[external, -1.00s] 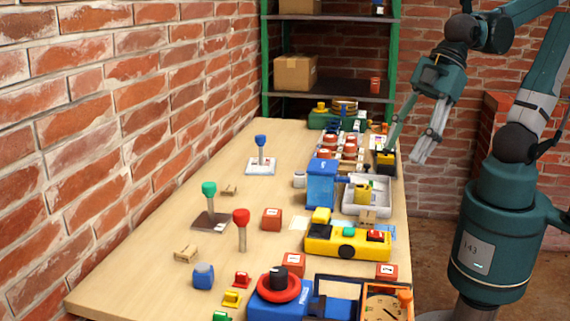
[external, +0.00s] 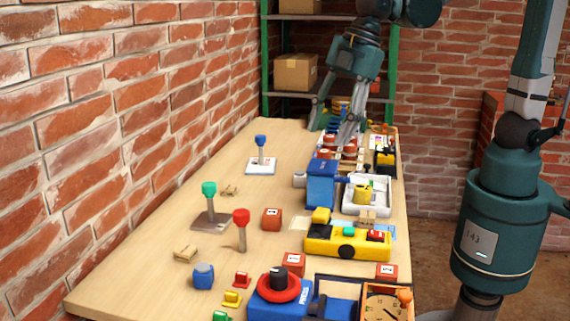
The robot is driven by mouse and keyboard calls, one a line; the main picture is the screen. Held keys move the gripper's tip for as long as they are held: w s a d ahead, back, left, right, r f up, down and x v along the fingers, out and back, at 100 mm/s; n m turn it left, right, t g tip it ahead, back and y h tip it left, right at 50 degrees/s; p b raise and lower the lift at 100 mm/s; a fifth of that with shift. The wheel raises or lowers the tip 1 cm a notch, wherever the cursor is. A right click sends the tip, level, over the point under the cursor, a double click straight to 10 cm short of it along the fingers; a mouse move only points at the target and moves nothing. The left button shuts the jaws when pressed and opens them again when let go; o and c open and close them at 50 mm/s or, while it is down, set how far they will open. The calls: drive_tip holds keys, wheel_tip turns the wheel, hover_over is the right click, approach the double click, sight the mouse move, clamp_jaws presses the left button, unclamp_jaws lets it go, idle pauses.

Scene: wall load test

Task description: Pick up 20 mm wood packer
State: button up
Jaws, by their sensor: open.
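Several small pale wood pieces lie on the bench, and I cannot read a size on any of them. One wood piece (external: 186,254) lies at the left front, a smaller one (external: 229,190) lies behind the green-topped post, and another (external: 367,216) is at the front of the white tray. My gripper (external: 334,127) is open, pointing down over the far part of the bench, above the rows of red and white parts. Nothing shows between its fingers. The arm hides part of the far bench.
A blue box (external: 321,184) and white tray (external: 382,205) stand nearer than my gripper. A yellow tool (external: 347,242) lies in front of them. Posts with green (external: 209,188), red (external: 241,217) and blue (external: 260,141) tops stand to the left.

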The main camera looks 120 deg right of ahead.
drive_tip(key=w+d+f+n+g+p, duration=0.1)
drive_tip(key=w+d+f+p, duration=0.1)
drive_tip(key=w+d, duration=0.55)
drive_tip(key=n+g+y+p, duration=0.1)
drive_tip(key=n+g+p, duration=0.25)
drive_tip(key=p, duration=0.25)
approach(228, 190)
drive_tip(key=s+d, duration=0.1)
drive_tip(key=s+d+n, duration=0.1)
drive_tip(key=shift+s+d+f+t, duration=0.2)
drive_tip(key=shift+d+t, duration=0.15)
drive_tip(key=shift+d, duration=0.05)
drive_tip(key=shift+d+f, duration=0.25)
drive_tip(key=shift+f+b, duration=0.35)
drive_tip(key=shift+f, duration=0.95)
drive_tip(key=shift+a+f+b, duration=0.2)
drive_tip(key=shift+f+b, duration=0.25)
drive_tip(key=shift+f, duration=2.15)
